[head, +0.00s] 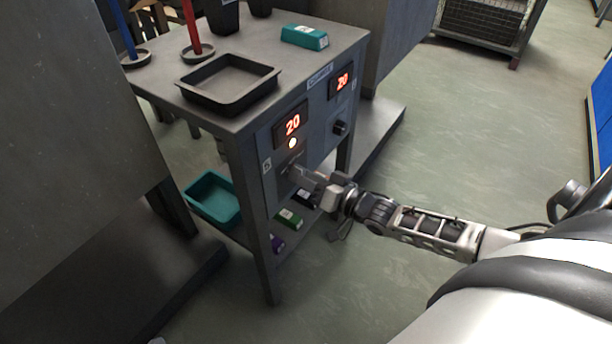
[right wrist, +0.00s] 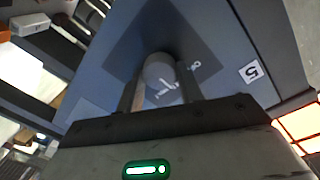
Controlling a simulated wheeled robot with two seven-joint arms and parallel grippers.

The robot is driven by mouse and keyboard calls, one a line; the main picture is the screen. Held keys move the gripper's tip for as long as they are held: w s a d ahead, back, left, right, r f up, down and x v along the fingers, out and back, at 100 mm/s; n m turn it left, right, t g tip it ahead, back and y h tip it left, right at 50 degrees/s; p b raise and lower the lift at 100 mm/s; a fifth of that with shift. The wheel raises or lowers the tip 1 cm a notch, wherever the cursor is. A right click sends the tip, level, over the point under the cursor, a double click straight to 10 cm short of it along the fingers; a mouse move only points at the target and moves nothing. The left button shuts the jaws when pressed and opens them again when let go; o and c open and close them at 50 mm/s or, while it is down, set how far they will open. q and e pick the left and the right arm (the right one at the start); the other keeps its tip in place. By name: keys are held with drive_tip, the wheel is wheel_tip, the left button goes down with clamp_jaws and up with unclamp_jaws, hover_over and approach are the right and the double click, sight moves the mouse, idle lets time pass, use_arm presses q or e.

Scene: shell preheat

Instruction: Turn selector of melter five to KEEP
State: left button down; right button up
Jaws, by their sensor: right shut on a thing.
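Melter five's panel (head: 284,155) is on the front of a grey bench, with a "5" label (head: 267,167), a red display reading 20 (head: 292,124) and a lit lamp (head: 292,143) below it. My right gripper (head: 295,171) is at the panel below the lamp and hides the selector in the head view. In the right wrist view, the round grey selector knob (right wrist: 160,73) sits between the fingers of the gripper, which is shut on it. White markings show beside the knob, partly hidden; I cannot tell its setting. My left gripper is not in view.
A second display reading 20 (head: 342,82) and a black knob (head: 341,128) are to the right. A dark tray (head: 190,91) and a teal box (head: 304,37) stand on the bench top. A teal bin (head: 205,204) and small boxes are on the lower shelf.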

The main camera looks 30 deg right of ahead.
idle(0.3)
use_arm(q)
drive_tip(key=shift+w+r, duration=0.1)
use_arm(e)
drive_tip(key=o, duration=1)
use_arm(q)
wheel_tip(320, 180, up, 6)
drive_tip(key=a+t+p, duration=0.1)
drive_tip(key=p, duration=0.2)
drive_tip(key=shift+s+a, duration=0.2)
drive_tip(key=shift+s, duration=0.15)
use_arm(e)
drive_tip(key=v, duration=1.6)
